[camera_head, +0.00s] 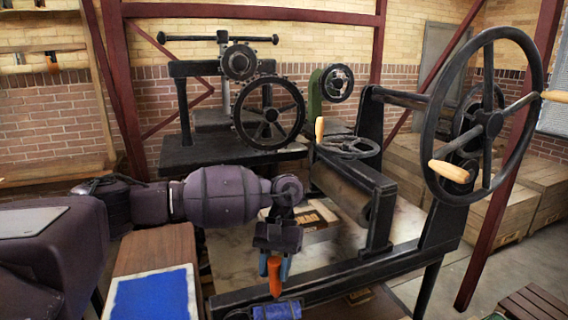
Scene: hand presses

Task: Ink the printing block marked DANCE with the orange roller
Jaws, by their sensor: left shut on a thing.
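My left gripper (274,264) is shut on the orange handle of the roller (275,282). The handle points down from the fingers, and a dark blue roller drum (277,311) shows below it at the bottom edge, partly cut off. A brown and pale block (318,217) lies on the press bed (345,238) behind my gripper. My arm hides part of it, and I cannot read any word on it. My right gripper is not in view.
A white-edged slab with blue ink (155,296) lies on a wooden surface (157,247) at the lower left. The press's black frame, its cylinder (343,190) and a large handwheel (484,122) stand to the right. Another black press (232,150) stands behind.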

